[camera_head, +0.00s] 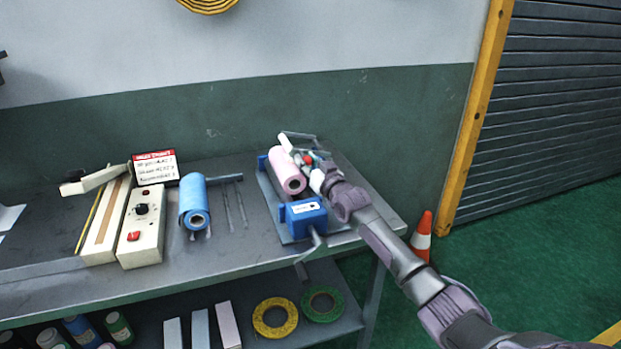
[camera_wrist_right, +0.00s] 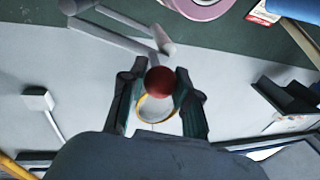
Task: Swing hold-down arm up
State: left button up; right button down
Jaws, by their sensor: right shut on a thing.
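The blue-framed film machine (camera_head: 304,217) stands at the right end of the bench with a pink film roll (camera_head: 287,172) in it. Pale bars of the hold-down arm (camera_head: 287,144) show above and behind the roll. In the wrist view, grey bars (camera_wrist_right: 118,28) and the edge of the pink roll (camera_wrist_right: 197,8) show near the top. My right gripper (camera_head: 308,160) is at the roll's far right side. In the wrist view its fingers (camera_wrist_right: 160,88) are shut on a red knob (camera_wrist_right: 159,79).
A blue roll on a stand (camera_head: 194,203), a cream control box (camera_head: 144,228) and a red-and-white sign (camera_head: 155,167) stand left of the machine. The wall is close behind. An orange cone (camera_head: 422,236) stands on the floor right of the bench.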

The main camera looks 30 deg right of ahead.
jog(key=shift+d+r+m, duration=0.2)
jog(key=shift+r+m, duration=0.2)
jog(key=shift+m, duration=0.1)
jog(key=shift+s+d+r+m+t, duration=0.25)
jog(key=shift+d+r+m, duration=0.35)
jog(key=shift+m, duration=0.4)
pick_arm(q)
jog(key=shift+f+b, duration=0.7)
jog(key=shift+f, duration=0.1)
pick_arm(e)
jog(key=s+d+r+m+h, duration=0.2)
jog(key=d+m, duration=0.8)
jog(key=m, duration=0.5)
jog(key=shift+s+r+m+h, duration=0.15)
jog(key=shift+r+m+h, duration=0.15)
jog(key=shift+r+h, duration=0.6)
jog(key=shift+f+t, duration=0.2)
jog(key=shift+t, duration=0.05)
jog(key=c, duration=0.8)
grip_release()
jog(key=shift+d, duration=0.1)
